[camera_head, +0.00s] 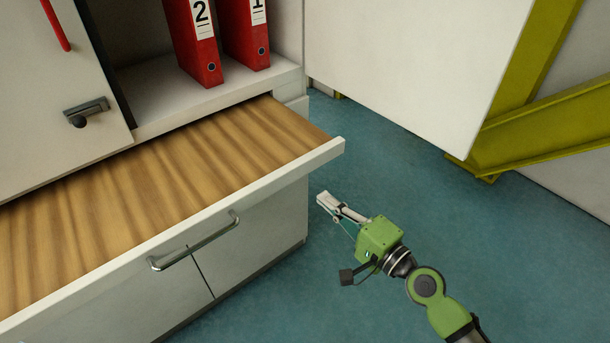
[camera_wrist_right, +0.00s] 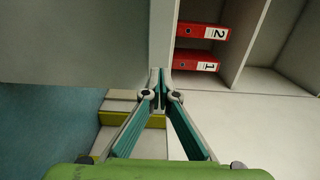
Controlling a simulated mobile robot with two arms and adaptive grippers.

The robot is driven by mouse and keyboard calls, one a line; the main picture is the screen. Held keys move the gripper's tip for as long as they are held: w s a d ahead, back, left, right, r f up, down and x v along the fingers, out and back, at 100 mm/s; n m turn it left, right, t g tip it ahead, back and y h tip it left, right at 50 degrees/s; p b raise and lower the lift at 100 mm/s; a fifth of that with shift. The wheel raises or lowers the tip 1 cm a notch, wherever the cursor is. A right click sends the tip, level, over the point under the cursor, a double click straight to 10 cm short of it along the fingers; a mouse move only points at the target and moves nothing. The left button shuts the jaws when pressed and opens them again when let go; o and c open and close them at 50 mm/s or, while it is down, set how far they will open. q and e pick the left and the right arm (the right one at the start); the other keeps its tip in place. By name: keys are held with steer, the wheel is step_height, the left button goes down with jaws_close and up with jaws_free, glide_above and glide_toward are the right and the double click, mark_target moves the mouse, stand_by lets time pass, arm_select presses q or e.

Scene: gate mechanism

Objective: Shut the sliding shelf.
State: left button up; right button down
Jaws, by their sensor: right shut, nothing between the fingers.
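The sliding shelf (camera_head: 180,185) has a brown wood-grain top and a white front rim, and it stands pulled out from the white cabinet. A grey bar handle (camera_head: 193,242) is on the front below the shelf's rim. My right gripper (camera_head: 323,199) is shut and empty, just right of the shelf's right front corner and apart from it in the head view. In the right wrist view the fingertips (camera_wrist_right: 158,72) are together with nothing between them. My left gripper is not in view.
Red binders marked 2 (camera_head: 196,45) and 1 (camera_head: 246,35) stand in the cabinet compartment above the shelf. A cabinet door with a dark handle (camera_head: 87,112) is at left. A white panel and yellow-green beams (camera_head: 540,135) stand at right. Blue floor (camera_head: 400,160) is clear between.

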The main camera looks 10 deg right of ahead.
mark_target(296, 174)
steer(key=p+x, duration=0.1)
steer(key=x, duration=0.6)
steer(key=shift+w+a+p, duration=0.1)
steer(key=shift+w+p, duration=0.15)
steer(key=shift+p, duration=0.1)
steer(key=shift+w+a, duration=0.25)
steer(key=shift+w, duration=0.15)
